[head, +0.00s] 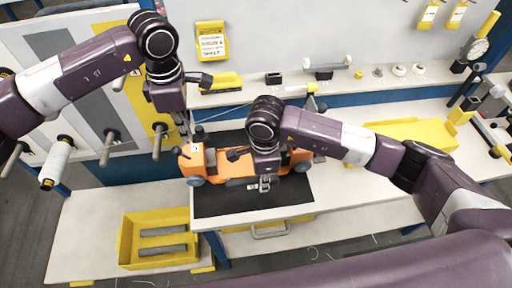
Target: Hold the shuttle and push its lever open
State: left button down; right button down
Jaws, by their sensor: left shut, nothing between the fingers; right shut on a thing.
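The orange shuttle (194,158) with grey wheels lies on a black mat (225,205) on the bench. My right gripper (265,184) comes down over the middle of the shuttle and is shut on it, hiding part of its body. My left gripper (187,134) points down just above the shuttle's left end. It is shut with nothing between its fingers. A dark lever-like part (237,154) shows on top of the shuttle, left of my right gripper. I cannot tell whether the lever is open, nor whether my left fingertips touch the shuttle.
A yellow crate (127,240) stands on the lower bench at left. A panel with pegs and a white spool (56,163) is at far left. A shelf behind holds a yellow tool (222,80) and small parts. A yellow tray (410,131) is at right. The mat's front is clear.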

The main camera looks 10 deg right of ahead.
jog(key=c, duration=2)
grip_release()
jog(key=shift+s+d+f, duration=0.15)
jog(key=shift+f, duration=0.15)
jog(key=shift+o, duration=1.3)
jog(key=shift+w+r, duration=0.1)
jog(key=shift+w, duration=0.1)
notch_tip(320, 180, up, 12)
